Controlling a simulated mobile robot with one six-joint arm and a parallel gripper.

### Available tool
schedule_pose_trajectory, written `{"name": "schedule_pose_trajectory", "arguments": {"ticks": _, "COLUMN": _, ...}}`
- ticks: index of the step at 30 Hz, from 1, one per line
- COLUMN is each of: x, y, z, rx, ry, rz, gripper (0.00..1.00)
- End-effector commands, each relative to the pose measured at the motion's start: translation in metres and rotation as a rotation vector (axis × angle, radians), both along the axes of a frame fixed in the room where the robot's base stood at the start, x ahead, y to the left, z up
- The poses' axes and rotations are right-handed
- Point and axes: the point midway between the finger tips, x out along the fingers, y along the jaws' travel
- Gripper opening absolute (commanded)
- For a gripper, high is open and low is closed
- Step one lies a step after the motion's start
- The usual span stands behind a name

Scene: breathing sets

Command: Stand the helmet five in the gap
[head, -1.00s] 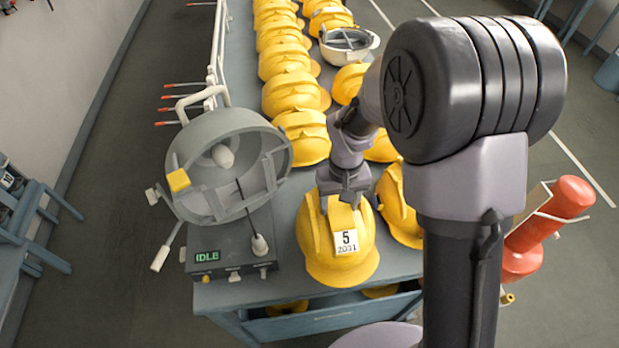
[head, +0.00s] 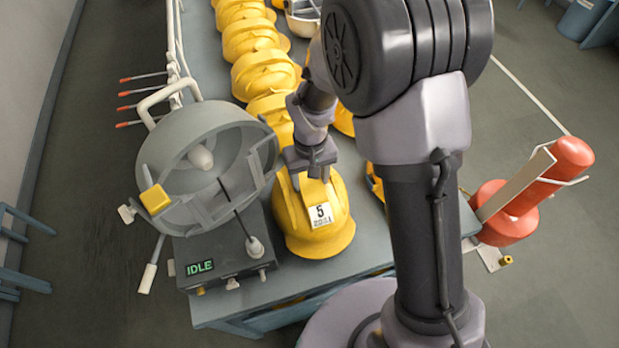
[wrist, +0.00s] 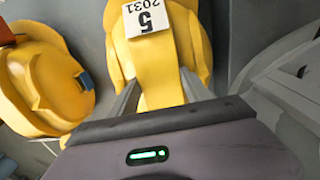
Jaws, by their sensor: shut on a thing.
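Helmet five (head: 312,235) is a yellow hard hat with a white label reading 5 and 2031. It is at the front of the bench in the head view, and its label shows upside down in the wrist view (wrist: 162,60). My gripper (head: 312,177) comes down from above and is shut on the top of helmet five. Its two fingers (wrist: 158,90) sit on either side of the raised ridge. I cannot tell whether the helmet touches the bench. A row of yellow helmets (head: 262,72) runs back along the bench. My arm hides much of the right-hand row, and I cannot make out the gap.
A grey round machine (head: 205,165) with an IDLE display stands just left of helmet five. A white upturned helmet (head: 301,20) is farther back, partly hidden. A red cylinder (head: 568,158) on a stand is at right. Bare bench top (head: 375,245) shows right of helmet five.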

Motion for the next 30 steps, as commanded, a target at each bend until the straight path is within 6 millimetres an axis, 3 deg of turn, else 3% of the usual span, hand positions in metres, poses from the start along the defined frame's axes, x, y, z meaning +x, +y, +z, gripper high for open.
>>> {"name": "schedule_pose_trajectory", "arguments": {"ticks": 2, "x": 0.0, "y": 0.0, "z": -0.003, "rx": 0.0, "ry": 0.0, "rz": 0.0, "gripper": 0.0}}
{"name": "schedule_pose_trajectory", "arguments": {"ticks": 3, "x": 0.0, "y": 0.0, "z": -0.004, "rx": 0.0, "ry": 0.0, "rz": 0.0, "gripper": 0.58}}
{"name": "schedule_pose_trajectory", "arguments": {"ticks": 6, "x": 0.0, "y": 0.0, "z": -0.003, "rx": 0.0, "ry": 0.001, "rz": 0.0, "gripper": 0.78}}
{"name": "schedule_pose_trajectory", "arguments": {"ticks": 17, "x": 0.0, "y": 0.0, "z": 0.005, "rx": 0.0, "ry": 0.0, "rz": -0.001, "gripper": 0.78}}
{"name": "schedule_pose_trajectory", "arguments": {"ticks": 27, "x": 0.001, "y": 0.0, "z": 0.094, "rx": 0.001, "ry": -0.004, "rz": -0.001, "gripper": 0.78}}
{"name": "schedule_pose_trajectory", "arguments": {"ticks": 30, "x": 0.0, "y": 0.0, "z": 0.111, "rx": 0.001, "ry": -0.002, "rz": -0.001, "gripper": 0.78}}
